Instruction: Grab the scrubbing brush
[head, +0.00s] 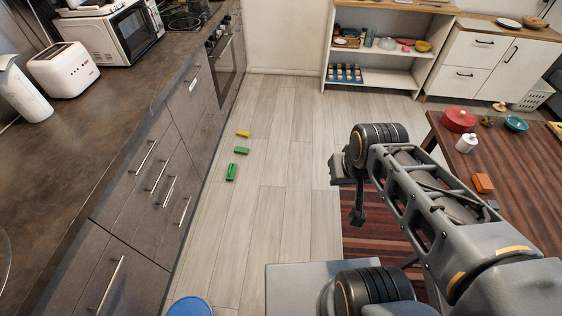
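I cannot pick out a scrubbing brush for certain in the head view. Small blocky things lie on the floor: a yellow one (243,133), a green one (241,150) and a longer green one (231,172). They are too small to tell what they are. An orange block-like thing (483,183) lies on the wooden table at the right. My gripper (357,216) hangs below the wrist, above the floor and to the right of the floor items, apart from them. Its fingers are small and dark, and I cannot tell whether they are open.
A dark counter (100,150) with drawers runs along the left. The wooden table (520,185) at the right holds a red pot (458,120) and a teal bowl (516,123). An open shelf (385,58) stands at the back. The floor between is largely clear.

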